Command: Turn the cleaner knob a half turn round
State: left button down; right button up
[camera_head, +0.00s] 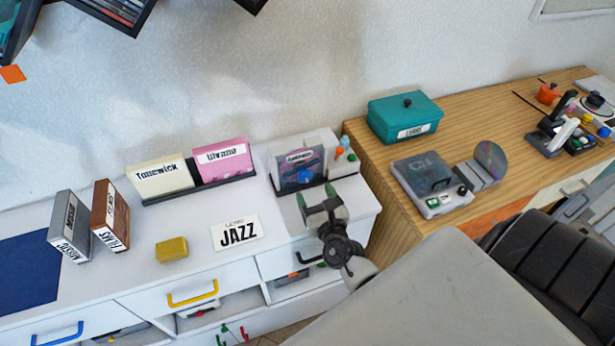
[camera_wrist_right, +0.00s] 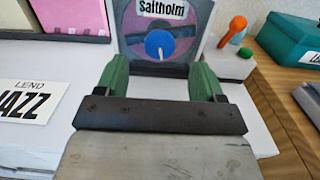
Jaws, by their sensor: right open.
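A round blue knob (camera_head: 304,176) sits on the front of an upright grey unit with a clear, disc-patterned face labelled "Saltholm" (camera_wrist_right: 162,12). In the right wrist view the blue knob (camera_wrist_right: 158,42) shows a short pale mark on its lower part. My right gripper (camera_head: 319,192) is in front of this unit. In the wrist view its two green fingers are apart, one on each side below the knob, with nothing between them (camera_wrist_right: 160,78). The fingers appear short of the knob and not touching it. My left gripper is not in view.
A JAZZ card (camera_head: 237,233) and a yellow block (camera_head: 172,249) lie on the white cabinet left of my right gripper. Pink and cream sleeves stand in a rack (camera_head: 199,187) behind. A teal box (camera_head: 404,117) and a clear-lidded device (camera_head: 431,184) are on the wooden bench.

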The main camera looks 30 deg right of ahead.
aim_at(307, 177)
jog(key=x, duration=0.5)
jog(key=shift+w, duration=0.3)
jog(key=c, duration=0.9)
jog(key=shift+f+m+b, duration=0.1)
jog(key=shift+m+b, duration=0.2)
jog(key=shift+m, duration=0.6)
jog(key=shift+c, duration=0.2)
jog(key=shift+d+m, duration=0.1)
jog(key=shift+m, duration=0.6)
jog(key=o, duration=0.9)
jog(key=shift+o, duration=0.2)
